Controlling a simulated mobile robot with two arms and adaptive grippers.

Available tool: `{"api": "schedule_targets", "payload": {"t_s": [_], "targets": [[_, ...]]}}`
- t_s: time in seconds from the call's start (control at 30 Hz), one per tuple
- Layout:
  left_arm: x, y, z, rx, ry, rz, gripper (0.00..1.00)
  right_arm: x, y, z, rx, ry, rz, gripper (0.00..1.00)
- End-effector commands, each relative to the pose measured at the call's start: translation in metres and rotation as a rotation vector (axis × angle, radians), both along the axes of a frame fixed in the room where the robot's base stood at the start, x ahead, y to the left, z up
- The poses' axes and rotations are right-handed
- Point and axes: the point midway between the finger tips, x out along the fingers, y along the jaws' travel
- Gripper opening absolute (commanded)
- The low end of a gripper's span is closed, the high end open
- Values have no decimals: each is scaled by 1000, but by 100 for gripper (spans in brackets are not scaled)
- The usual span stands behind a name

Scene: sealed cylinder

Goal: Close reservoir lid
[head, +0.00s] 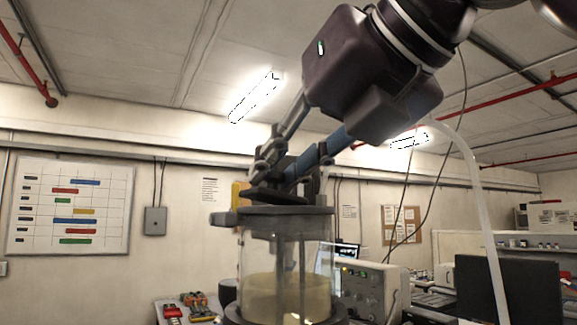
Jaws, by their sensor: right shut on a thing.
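The reservoir is a clear glass cylinder (258,262) with a grey top rim (312,211) and pale yellowish liquid in its lower part. A dark, flat piece that looks like the lid (275,196) is just above the rim, slightly tilted. I cannot tell whether it touches the rim all round. My right gripper (284,176) reaches down from the upper right and is shut on the lid's upper part; its fingers hide much of the grip. A small grey tab (222,218) sticks out left of the rim. My left gripper is not in view.
A bench instrument (370,290) with knobs stands behind and right of the reservoir. A pale hose (478,190) arcs down on the right, near a dark panel (508,288). Small red and dark items (190,308) lie on a bench at lower left.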

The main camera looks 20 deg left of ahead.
Motion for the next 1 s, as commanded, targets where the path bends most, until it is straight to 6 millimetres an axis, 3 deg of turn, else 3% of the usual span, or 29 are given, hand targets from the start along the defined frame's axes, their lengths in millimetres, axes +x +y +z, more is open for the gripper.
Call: {"api": "schedule_targets", "payload": {"t_s": [0.4, 0.97, 1.0], "targets": [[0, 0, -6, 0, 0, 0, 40, -5, 5, -9, -120, -146, 0, 0], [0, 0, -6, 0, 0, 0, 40, -6, 5, -10, -137, -165, 1, 0], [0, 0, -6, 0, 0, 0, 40, -6, 6, -10, -137, -165, 1, 24]]}}
